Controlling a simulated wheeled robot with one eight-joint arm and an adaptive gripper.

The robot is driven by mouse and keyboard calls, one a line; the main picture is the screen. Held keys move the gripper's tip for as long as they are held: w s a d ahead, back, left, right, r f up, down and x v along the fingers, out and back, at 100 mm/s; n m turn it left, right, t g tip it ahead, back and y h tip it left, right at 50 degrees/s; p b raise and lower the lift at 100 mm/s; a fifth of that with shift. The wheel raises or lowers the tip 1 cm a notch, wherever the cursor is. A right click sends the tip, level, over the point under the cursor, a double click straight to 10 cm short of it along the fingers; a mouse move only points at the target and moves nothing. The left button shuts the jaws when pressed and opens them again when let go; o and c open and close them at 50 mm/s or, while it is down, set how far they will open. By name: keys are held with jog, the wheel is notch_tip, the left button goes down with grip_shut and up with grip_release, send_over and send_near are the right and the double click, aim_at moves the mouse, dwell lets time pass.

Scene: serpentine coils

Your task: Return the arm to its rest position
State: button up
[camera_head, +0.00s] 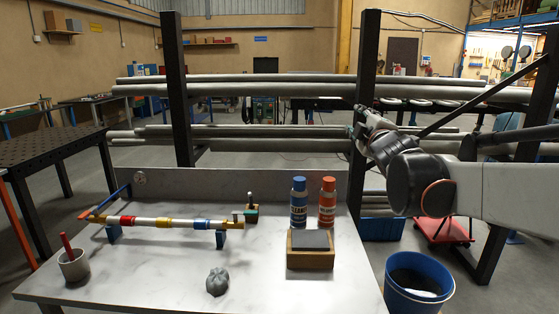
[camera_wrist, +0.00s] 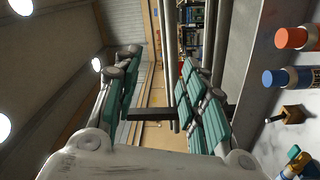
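My arm (camera_head: 455,187) reaches in from the right edge of the head view. It is raised beside the right end of the worktable, above a blue bucket. My gripper (camera_head: 357,117) is at its far end, in front of a dark rack post, and looks small there. In the wrist view my gripper (camera_wrist: 158,62) shows two teal-padded fingers spread apart with nothing between them. The space between the fingertips shows only the distant wall and rack. The gripper touches no table object.
The worktable (camera_head: 145,270) holds a striped pipe on supports (camera_head: 150,222), a blue bottle (camera_head: 299,203), an orange bottle (camera_head: 328,203), a sponge block (camera_head: 310,249), a cup (camera_head: 73,266) and a grey lump (camera_head: 217,282). A blue bucket (camera_head: 418,298) stands right. Pipe racks (camera_head: 265,88) stand behind.

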jog(key=s+f+m+g, duration=0.4)
jog(key=s+f, duration=0.5)
jog(key=s, duration=0.4)
jog(key=s+f+m+g, duration=0.4)
jog(key=s+f+m, duration=0.1)
jog(key=s+f, duration=0.5)
jog(key=s+a+f+m+g, duration=0.1)
jog(key=s+f+m+g, duration=0.2)
jog(key=s+f, duration=0.6)
jog(key=s+m, duration=0.2)
jog(key=s, duration=0.4)
jog(key=shift+s+f+g, duration=0.15)
jog(key=shift+s+g, duration=0.2)
jog(key=shift+g, duration=0.05)
jog(key=shift+a, duration=0.1)
dwell(1.6)
